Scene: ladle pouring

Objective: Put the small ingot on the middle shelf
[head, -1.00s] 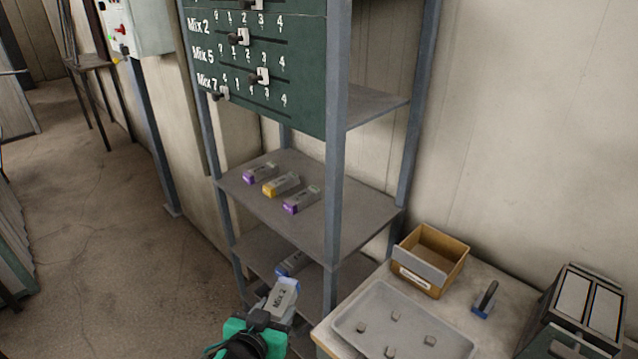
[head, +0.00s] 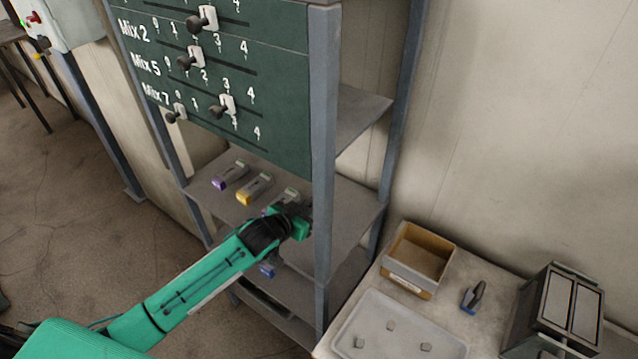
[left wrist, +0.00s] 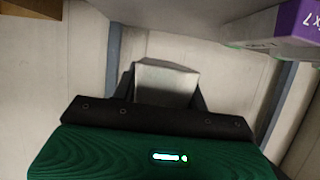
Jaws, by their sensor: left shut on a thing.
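My left gripper (head: 303,222) is at the middle shelf (head: 352,213), beside the nearest ingot there. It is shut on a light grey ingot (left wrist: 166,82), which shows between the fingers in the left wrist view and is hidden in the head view. On the middle shelf lie a purple-ended ingot (head: 229,176), a yellow-ended ingot (head: 254,188) and a third ingot (head: 290,194), partly hidden by my gripper. A purple-ended ingot (left wrist: 285,30) marked 7 shows close by in the left wrist view. My right gripper is not in view.
A green board (head: 225,75) with sliders hangs above the shelf, and a post (head: 323,160) stands close to my gripper. A blue-ended ingot (head: 267,270) lies on the lower shelf. A brown bin (head: 420,262) and a grey tray (head: 405,318) are on the right table. The shelf's right part is clear.

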